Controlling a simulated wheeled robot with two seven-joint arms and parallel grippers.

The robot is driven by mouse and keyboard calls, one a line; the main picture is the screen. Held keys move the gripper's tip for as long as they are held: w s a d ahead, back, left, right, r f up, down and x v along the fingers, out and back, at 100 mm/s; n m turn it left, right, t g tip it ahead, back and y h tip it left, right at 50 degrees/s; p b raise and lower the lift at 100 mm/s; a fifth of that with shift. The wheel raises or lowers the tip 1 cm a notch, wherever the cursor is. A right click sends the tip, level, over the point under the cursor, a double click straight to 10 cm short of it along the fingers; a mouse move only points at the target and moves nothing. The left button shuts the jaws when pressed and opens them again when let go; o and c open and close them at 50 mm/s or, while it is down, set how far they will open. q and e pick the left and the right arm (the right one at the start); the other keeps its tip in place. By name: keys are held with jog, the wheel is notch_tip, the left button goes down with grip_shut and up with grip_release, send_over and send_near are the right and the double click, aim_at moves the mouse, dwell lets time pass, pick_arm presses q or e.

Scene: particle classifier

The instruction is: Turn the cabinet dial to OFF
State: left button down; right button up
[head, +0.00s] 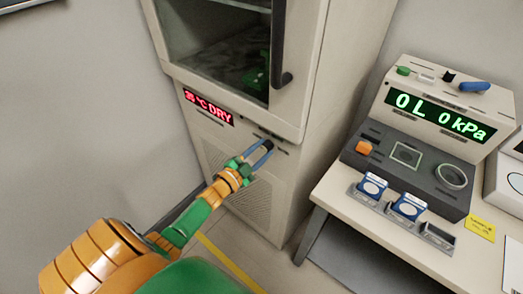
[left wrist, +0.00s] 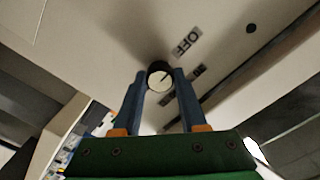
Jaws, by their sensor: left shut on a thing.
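The cabinet (head: 285,95) is beige, with a glass door above and a red display (head: 208,106) reading "DRY". The dial (head: 268,145) is a small dark knob below the display, partly hidden by my fingers. In the left wrist view the dial (left wrist: 160,79) shows a pale face with a dark pointer line and a dark rim. An "OFF" label (left wrist: 186,41) sits beyond it, up and to the right. My left gripper (head: 262,154) is shut on the dial, one blue finger on each side. It also shows in the left wrist view (left wrist: 158,85). My right gripper is out of view.
A table (head: 335,200) stands right of the cabinet. It carries a console (head: 445,110) reading "0L 0kPa" and a dark panel with blue-and-white containers (head: 372,186) in front. A black door handle (head: 282,60) projects above the dial.

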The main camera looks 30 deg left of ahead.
pick_arm(q)
jog(key=shift+c, duration=2.2)
grip_release()
jog(key=s, duration=0.7)
jog(key=shift+a, duration=0.25)
jog(key=s+d+f+n+g+y, duration=0.1)
jog(key=s+f+n+g, duration=0.2)
jog(key=f, duration=0.5)
jog(key=s+d+f+n+g, duration=0.1)
jog(key=s+f+g, duration=0.2)
jog(key=s+f, duration=0.3)
jog(key=s+d+f+n+g+y, duration=0.1)
jog(key=s+d+f+n+g, duration=0.15)
jog(key=f, duration=0.65)
jog(key=s+d+f+g, duration=0.3)
jog(key=s+f+g, duration=0.1)
jog(key=s, duration=0.6)
jog(key=s+d+f+g, duration=0.3)
jog(key=s+f+g, duration=0.1)
jog(key=s, duration=0.7)
jog(key=shift+d+f+n, duration=0.3)
jog(key=shift+f+n, duration=0.15)
jog(key=shift+f, duration=0.1)
